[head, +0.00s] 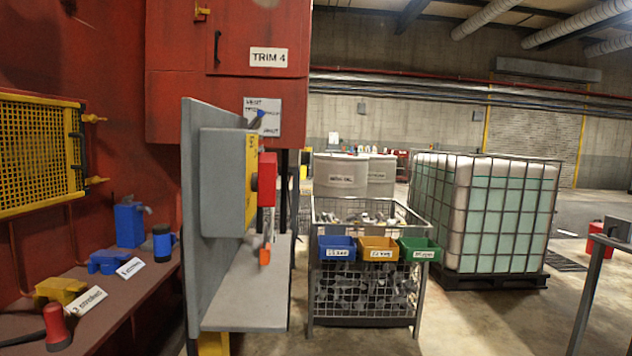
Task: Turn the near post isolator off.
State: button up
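A grey isolator box (222,182) is mounted on an upright grey panel (193,230) just left of the middle, close to me. I see it almost from the side. Its yellow front plate (251,180) faces right, and a red handle block (267,179) sticks out from it. A small orange and grey piece (265,250) hangs below the handle; I cannot tell what it is. The handle's on or off position cannot be read from this angle. My gripper does not show in this view, and nothing is seen touching the handle.
A grey ledge (255,295) juts out below the isolator. A red TRIM 4 cabinet (225,75) stands behind. A wire basket with bins (362,290) and a caged tank (485,212) stand to the right. A shelf with coloured parts (110,300) is left. A grey rail (590,300) is at far right.

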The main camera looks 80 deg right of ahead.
aim_at(263, 182)
jog(key=z, duration=1.75)
